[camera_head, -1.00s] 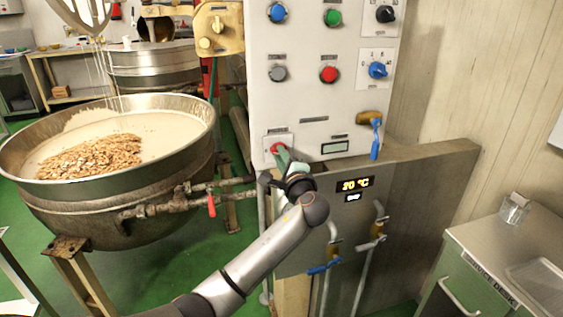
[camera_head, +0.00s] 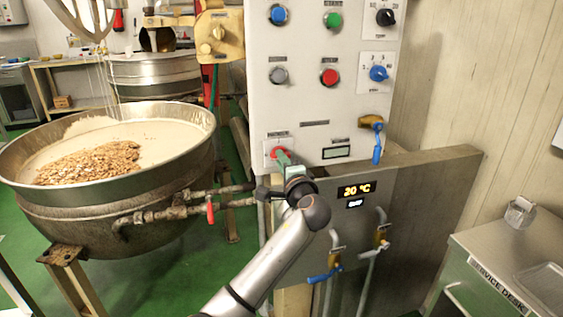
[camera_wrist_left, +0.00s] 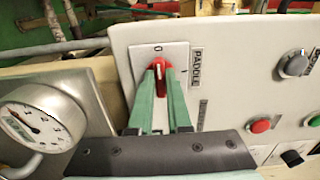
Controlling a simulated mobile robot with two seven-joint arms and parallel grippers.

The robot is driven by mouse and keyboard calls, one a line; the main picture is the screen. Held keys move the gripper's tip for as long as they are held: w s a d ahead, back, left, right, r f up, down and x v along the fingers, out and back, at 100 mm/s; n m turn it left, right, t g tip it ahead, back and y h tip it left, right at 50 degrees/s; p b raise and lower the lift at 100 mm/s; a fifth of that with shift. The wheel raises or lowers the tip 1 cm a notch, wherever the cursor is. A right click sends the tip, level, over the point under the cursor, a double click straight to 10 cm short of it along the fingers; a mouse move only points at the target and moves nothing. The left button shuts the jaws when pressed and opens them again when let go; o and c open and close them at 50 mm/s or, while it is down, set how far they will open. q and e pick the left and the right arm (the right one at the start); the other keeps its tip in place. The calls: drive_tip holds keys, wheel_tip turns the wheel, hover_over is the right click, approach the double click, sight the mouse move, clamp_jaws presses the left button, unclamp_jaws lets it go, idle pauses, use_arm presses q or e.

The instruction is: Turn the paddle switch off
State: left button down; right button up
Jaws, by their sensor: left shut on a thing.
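The paddle switch is a red knob on a white plate, low on the left of the white control panel (camera_head: 318,105). In the left wrist view the red knob (camera_wrist_left: 159,74) stands near the "0" mark at the top of its plate, with "1" to the right and the label "PADDLE" beside it. My left gripper (camera_head: 283,160) reaches the switch from below; its green fingers (camera_wrist_left: 161,80) stand either side of the knob and are shut on it. The fingers partly hide the knob. My right gripper is not in view.
A large kettle (camera_head: 120,200) of white mass and nuts stands left, with pipes and a red-handled valve (camera_head: 210,212) near my arm. Several buttons and knobs sit above. A gauge (camera_wrist_left: 40,118) lies left in the wrist view. A service desk (camera_head: 490,265) stands right.

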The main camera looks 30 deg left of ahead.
use_arm(q)
drive_tip(key=shift+f, duration=0.1)
drive_tip(key=c, duration=1.2)
unclamp_jaws()
drive_tip(key=o, duration=0.3)
drive_tip(key=shift+o, duration=0.2)
drive_tip(key=v, duration=1.2)
drive_tip(key=shift+s+d, duration=0.2)
